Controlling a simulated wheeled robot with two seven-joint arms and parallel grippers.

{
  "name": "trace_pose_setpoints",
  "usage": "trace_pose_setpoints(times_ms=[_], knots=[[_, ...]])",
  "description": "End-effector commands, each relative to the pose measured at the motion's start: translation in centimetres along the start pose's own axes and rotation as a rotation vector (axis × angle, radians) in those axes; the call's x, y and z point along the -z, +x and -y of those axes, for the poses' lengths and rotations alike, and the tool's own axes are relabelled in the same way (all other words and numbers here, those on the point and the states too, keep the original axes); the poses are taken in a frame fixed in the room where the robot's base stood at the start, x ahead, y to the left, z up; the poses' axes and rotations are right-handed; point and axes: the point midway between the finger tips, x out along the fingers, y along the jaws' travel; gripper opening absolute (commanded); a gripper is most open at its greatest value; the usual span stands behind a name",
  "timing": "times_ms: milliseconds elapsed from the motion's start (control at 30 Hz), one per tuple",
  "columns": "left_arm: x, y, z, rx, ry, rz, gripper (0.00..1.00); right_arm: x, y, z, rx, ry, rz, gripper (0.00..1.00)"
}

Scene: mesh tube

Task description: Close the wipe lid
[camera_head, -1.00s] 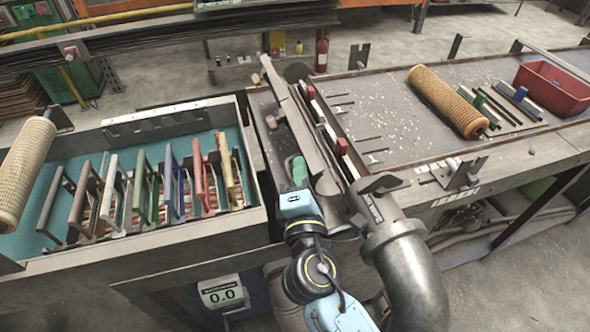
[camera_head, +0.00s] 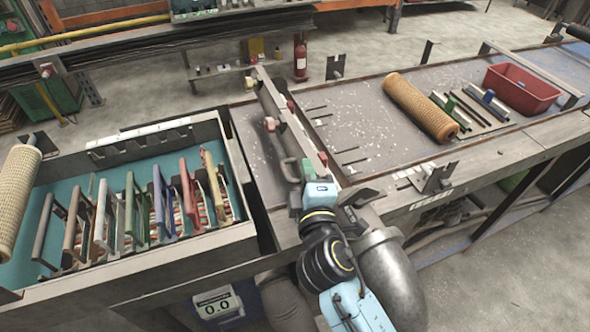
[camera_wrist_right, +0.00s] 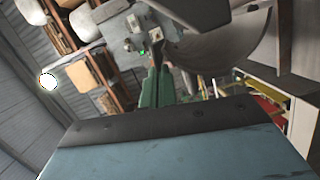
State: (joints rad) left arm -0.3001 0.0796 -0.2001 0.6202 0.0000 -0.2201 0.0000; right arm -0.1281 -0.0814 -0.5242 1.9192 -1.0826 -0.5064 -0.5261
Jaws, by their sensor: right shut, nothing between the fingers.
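The wipe lid looks to be the long grey metal piece (camera_head: 284,122) on the narrow station between the teal tray and the white-flecked table. It lies close along a bar with red grips, and I cannot tell whether it is fully down. My right gripper (camera_head: 308,169) is at the near end of this piece, its green fingers shut and empty. They also show in the right wrist view (camera_wrist_right: 157,88), together and pointing away from the blue wrist. I cannot tell whether they touch the lid. My left gripper is not in view.
On the table at right lie another mesh roll (camera_head: 420,107), several rods and a red bin (camera_head: 522,90). A thick grey pipe (camera_head: 395,275) is right beside my right arm.

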Motion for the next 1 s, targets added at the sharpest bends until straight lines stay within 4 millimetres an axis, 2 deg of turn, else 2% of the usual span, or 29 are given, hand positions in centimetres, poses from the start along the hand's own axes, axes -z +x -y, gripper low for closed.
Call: trace_pose_setpoints(times_ms=[100, 400, 1000], knots=[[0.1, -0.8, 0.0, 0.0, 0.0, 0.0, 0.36, -0.9, 0.2, -0.5, -0.001, -0.009, 0.002, 0.0], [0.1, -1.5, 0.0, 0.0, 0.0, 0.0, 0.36, -2.1, 0.5, -0.8, -0.002, -0.009, 0.0, 0.0], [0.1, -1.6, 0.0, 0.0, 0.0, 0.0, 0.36, -2.4, 0.6, -0.8, -0.002, -0.01, -0.001, 0.0]])
